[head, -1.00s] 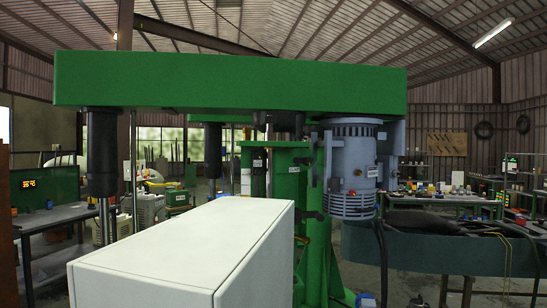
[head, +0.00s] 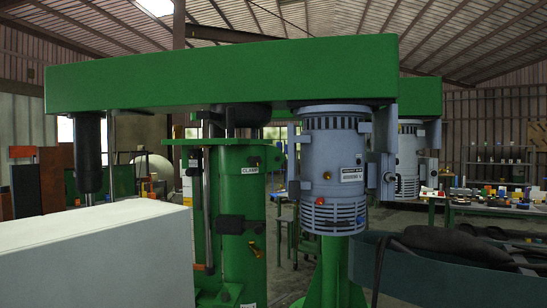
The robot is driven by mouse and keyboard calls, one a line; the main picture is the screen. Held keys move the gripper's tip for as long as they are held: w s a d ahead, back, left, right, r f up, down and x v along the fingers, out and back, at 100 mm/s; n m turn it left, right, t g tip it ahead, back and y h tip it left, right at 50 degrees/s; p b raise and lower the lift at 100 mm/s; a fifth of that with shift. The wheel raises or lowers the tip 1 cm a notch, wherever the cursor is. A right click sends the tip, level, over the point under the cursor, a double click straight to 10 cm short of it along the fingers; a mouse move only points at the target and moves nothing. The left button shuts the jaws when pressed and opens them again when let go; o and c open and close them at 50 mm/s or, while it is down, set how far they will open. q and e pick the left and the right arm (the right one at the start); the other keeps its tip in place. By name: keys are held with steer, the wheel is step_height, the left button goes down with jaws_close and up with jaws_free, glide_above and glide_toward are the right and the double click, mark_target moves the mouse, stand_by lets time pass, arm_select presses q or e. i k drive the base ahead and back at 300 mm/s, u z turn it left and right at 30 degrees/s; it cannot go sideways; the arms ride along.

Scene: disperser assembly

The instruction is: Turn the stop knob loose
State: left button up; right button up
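The disperser has a long green top beam (head: 220,75) on a green column (head: 237,215). A blue-grey motor (head: 335,165) hangs under the beam's right part. A label reading "CLAMP" (head: 250,171) is on the column's upper part. A black block (head: 231,224) sits on the column's front, with a small brass-coloured part (head: 256,250) just below it at the right. I cannot tell whether either is the stop knob. A thin vertical rod (head: 208,220) runs along the column's left side. Neither of my grippers is in view.
A large white cabinet (head: 100,262) blocks the lower left. A dark green trough-like surface (head: 440,270) with black items fills the lower right. A second green machine with a lighter motor (head: 408,160) stands behind. A cluttered bench (head: 490,208) is at the far right.

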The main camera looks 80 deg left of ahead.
mark_target(190, 155)
steer(key=i, duration=0.65)
steer(key=u, duration=3)
